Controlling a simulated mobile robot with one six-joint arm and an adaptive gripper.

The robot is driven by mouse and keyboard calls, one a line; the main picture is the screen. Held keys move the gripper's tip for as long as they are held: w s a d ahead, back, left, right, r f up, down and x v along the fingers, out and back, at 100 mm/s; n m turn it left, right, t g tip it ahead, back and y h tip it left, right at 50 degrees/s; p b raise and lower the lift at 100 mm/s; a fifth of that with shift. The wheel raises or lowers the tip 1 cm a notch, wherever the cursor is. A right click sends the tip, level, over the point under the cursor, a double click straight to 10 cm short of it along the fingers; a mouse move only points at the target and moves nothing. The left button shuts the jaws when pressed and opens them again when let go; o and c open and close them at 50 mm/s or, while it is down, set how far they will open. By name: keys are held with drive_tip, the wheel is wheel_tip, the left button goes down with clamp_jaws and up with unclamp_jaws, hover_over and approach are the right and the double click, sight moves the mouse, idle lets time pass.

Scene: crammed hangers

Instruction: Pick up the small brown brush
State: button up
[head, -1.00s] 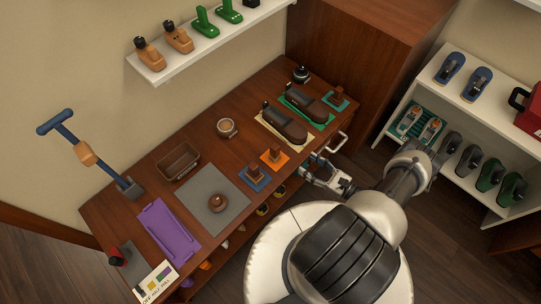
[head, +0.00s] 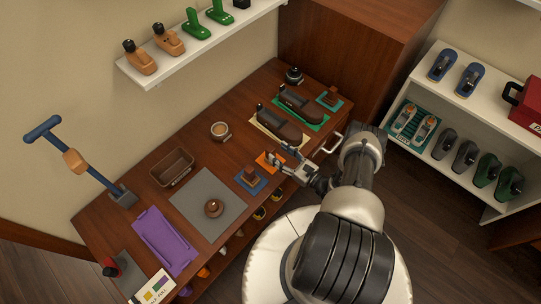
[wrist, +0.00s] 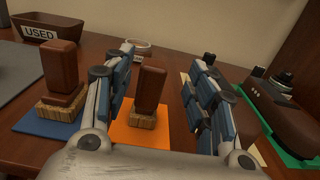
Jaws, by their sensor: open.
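A brown block-shaped brush with tan bristles (wrist: 149,88) stands upright on an orange mat (wrist: 121,137). In the wrist view it is between the two fingers of my gripper (wrist: 157,72). The fingers are apart, with a visible gap on each side of the brush. In the head view my gripper (head: 281,158) is over the orange mat (head: 262,157) and largely hides this brush. A similar brown brush (head: 250,173) stands on a blue mat to the left, also in the wrist view (wrist: 62,75). A third brown brush (head: 331,96) stands on a teal mat.
Two dark planes (head: 299,104) lie on green and cream mats behind my gripper. A bin marked USED (wrist: 46,28), a round container (head: 220,130), a grey mat (head: 196,192) and a purple tray (head: 161,240) are farther left. A metal handle (head: 331,143) juts from the bench's front.

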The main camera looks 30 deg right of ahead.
sight(273, 152)
drive_tip(key=x, duration=0.2)
drive_tip(key=b+x, duration=0.1)
drive_tip(key=x, duration=0.1)
drive_tip(key=shift+s+a+f, duration=0.2)
drive_tip(key=shift+a, duration=0.1)
drive_tip(key=shift+w+a, duration=0.1)
drive_tip(key=shift+w, duration=0.45)
drive_tip(key=shift+r, duration=0.1)
drive_tip(key=shift+c, duration=0.3)
drive_tip(key=c, duration=1.1)
